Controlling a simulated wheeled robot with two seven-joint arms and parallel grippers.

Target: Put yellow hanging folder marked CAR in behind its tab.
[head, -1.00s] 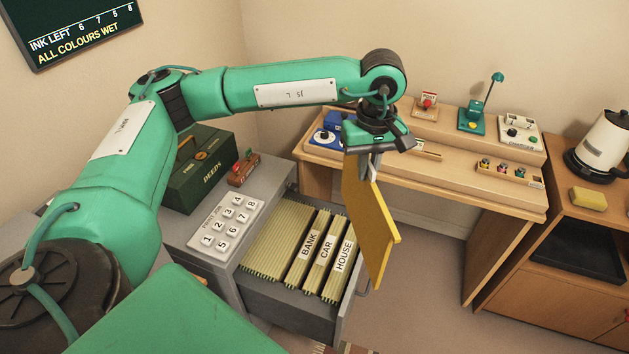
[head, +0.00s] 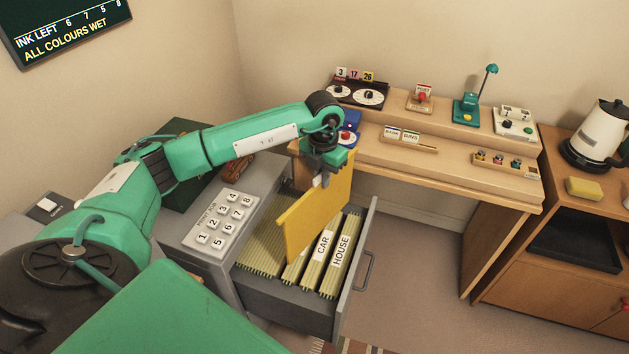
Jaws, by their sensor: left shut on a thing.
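My left gripper (head: 322,180) is shut on the top edge of a yellow hanging folder (head: 318,207). It holds the folder upright above the open drawer (head: 285,305). The folder's lower part hides the BANK tab and some of the files behind it. The CAR tab (head: 323,246) and the HOUSE tab (head: 342,250) show to the right of the folder. No marking is readable on the folder's face. My right gripper is not in view.
A numbered key panel (head: 221,221) lies on the cabinet top left of the drawer. A wooden desk (head: 440,165) with small devices stands behind. A kettle (head: 597,135) and a yellow sponge (head: 585,188) are at the right. The floor right of the drawer is clear.

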